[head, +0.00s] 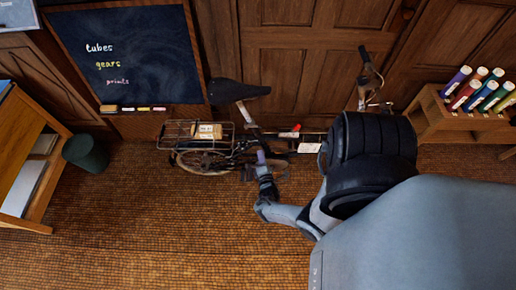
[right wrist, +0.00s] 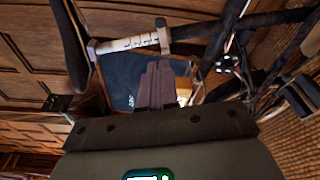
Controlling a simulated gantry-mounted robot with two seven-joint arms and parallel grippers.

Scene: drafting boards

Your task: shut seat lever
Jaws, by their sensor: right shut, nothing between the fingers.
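A folding bicycle stands by the wall, with a black saddle (head: 238,91) on a pale seat post (head: 244,112). In the right wrist view the silver seat post (right wrist: 130,44) runs sideways into a dark clamp (right wrist: 162,36). The seat lever appears to be at this clamp, but its shape and angle are too small to tell. My right gripper (head: 262,158) is beside the frame, below the saddle. In the right wrist view its dark fingers (right wrist: 155,85) are together and empty, apart in the picture from the clamp. My left gripper is not in view.
A chalkboard (head: 130,50) leans behind the bicycle at left. A rear rack (head: 180,130) holds a small box (head: 208,131). A dark bin (head: 86,153) stands left; a wooden rack (head: 440,118) with coloured tubes is right. The floor in front is clear.

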